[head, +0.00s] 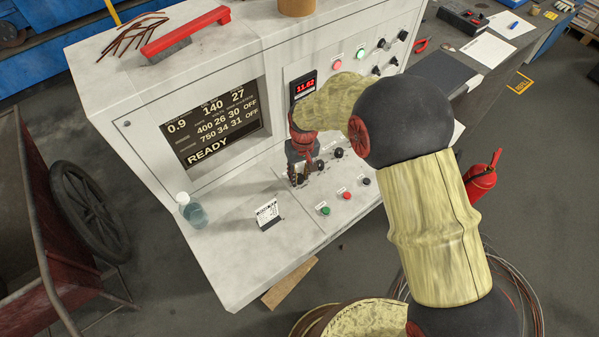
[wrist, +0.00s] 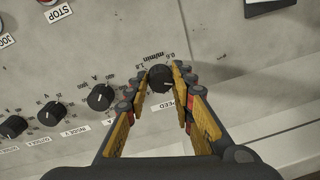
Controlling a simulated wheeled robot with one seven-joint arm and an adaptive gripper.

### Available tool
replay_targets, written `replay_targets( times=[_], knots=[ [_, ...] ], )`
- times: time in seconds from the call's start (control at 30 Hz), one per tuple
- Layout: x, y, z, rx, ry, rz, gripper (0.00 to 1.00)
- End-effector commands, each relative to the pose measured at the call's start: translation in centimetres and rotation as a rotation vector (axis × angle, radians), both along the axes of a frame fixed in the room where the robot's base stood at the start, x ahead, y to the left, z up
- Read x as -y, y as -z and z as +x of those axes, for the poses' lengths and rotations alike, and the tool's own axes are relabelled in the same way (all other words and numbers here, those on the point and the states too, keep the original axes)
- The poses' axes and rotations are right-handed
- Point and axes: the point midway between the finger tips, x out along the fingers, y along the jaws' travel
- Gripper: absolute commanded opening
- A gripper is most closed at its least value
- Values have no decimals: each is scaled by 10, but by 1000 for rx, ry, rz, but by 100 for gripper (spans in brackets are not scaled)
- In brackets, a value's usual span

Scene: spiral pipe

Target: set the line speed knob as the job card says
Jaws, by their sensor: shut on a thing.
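The line speed knob (wrist: 160,79) is a round black knob with a pale pointer mark. Part of a label reading "PEED" and a scale with "0.6", "1.8" and "m/min" show around it in the wrist view. My gripper (wrist: 163,82) is shut on this knob, with a yellow-padded finger on each side. In the head view my gripper (head: 298,178) is low at the sloped control panel, and the knob is hidden behind it.
More black knobs (wrist: 100,97) sit close beside my fingers. Green (head: 325,210) and red (head: 347,195) buttons are near. The screen (head: 212,122) reads "READY", with 0.9, 140 and 27 on top. A bottle (head: 191,210) stands left on the ledge.

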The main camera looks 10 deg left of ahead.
Motion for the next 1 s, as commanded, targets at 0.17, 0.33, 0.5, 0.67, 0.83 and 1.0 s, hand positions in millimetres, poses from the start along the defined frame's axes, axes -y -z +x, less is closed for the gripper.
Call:
replay_targets(
  times=[0.17, 0.33, 0.5, 0.67, 0.83, 1.0],
  knots=[
    [0, -2, 0, 0, 167, 0, 0],
    [0, -1, -1, 0, 324, 0, 0],
    [0, -1, -1, 0, 465, 0, 0],
    [0, -1, -1, 0, 570, 0, 0],
    [0, -1, -1, 0, 649, 0, 0],
    [0, 0, -1, 1, 693, 0, 0]
  ],
)
